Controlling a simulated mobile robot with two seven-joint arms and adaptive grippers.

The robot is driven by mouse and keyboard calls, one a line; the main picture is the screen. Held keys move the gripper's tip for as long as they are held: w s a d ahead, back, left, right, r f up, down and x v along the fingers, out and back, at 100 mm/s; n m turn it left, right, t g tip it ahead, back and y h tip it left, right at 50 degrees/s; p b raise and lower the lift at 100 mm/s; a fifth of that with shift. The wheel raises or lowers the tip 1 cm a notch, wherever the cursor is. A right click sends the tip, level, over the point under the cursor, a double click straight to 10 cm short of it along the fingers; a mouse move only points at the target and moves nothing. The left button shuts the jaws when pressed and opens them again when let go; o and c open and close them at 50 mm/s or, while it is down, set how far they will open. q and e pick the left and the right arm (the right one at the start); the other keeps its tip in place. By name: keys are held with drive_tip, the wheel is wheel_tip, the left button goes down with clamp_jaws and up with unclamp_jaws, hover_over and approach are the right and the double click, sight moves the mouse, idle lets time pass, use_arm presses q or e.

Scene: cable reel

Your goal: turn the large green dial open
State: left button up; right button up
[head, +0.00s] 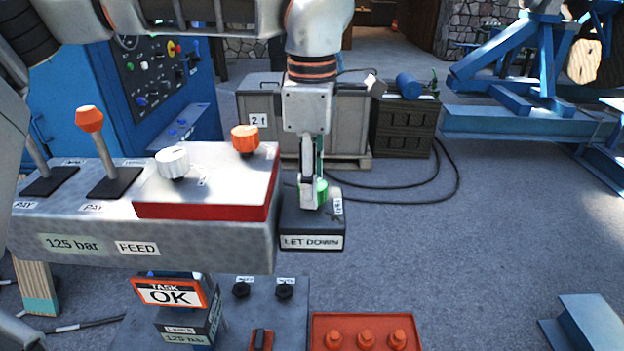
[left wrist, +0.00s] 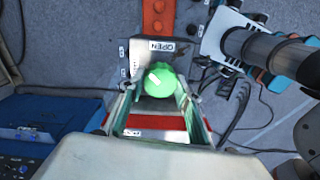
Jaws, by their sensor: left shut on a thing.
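The large green dial (head: 322,189) sits on top of a dark box at the right end of the grey control console. The box's front label (head: 312,242) reads LET DOWN. My left gripper (head: 313,190) points straight down over the dial and is shut on it, hiding part of it in the head view. In the left wrist view the rounded green dial (left wrist: 160,82) lies between my two fingers and carries a pale mark. A label reading OPEN (left wrist: 162,46) lies beside it on the dark box. I do not see my right gripper.
A white knob (head: 173,162) and an orange knob (head: 245,138) stand on the red-edged white panel. Orange-topped levers (head: 90,119) stand to the left.

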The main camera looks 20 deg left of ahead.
use_arm(q)
drive_tip(key=m, duration=0.4)
drive_tip(key=shift+m, duration=0.3)
drive_tip(key=shift+r+m, duration=0.1)
drive_tip(key=shift+m, duration=2.1)
drive_tip(key=o, duration=1.1)
wheel_tip(320, 180, up, 12)
